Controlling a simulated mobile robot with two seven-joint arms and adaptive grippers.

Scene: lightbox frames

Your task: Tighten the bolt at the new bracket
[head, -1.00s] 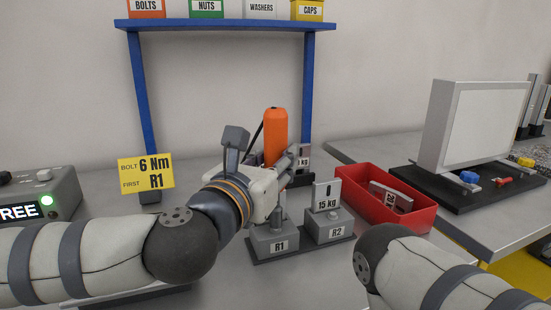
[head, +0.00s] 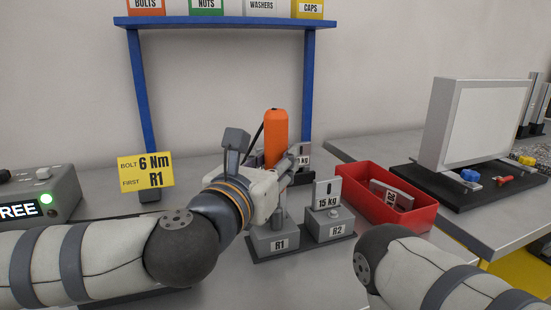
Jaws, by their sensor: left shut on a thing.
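My left gripper (head: 283,180) is shut on an upright orange-handled driver (head: 275,135). The driver stands over the block marked R1 (head: 278,240), and its lower end reaches down to that block. The contact point at R1 and any bolt there are hidden or too small to tell. Beside it, the block marked R2 (head: 331,229) carries an upright grey bracket (head: 326,193) marked 15 kg, with a small bolt head (head: 334,213) in front. A yellow card (head: 146,172) reads BOLT 6 Nm, FIRST R1. My right arm enters at lower right; its gripper is out of view.
A red tray (head: 412,220) with a grey labelled plate (head: 392,195) stands right of the blocks. A grey box (head: 38,205) with a green light and display reading FREE is at left. A blue shelf (head: 225,22) holds bins. A panel (head: 480,125) stands at right.

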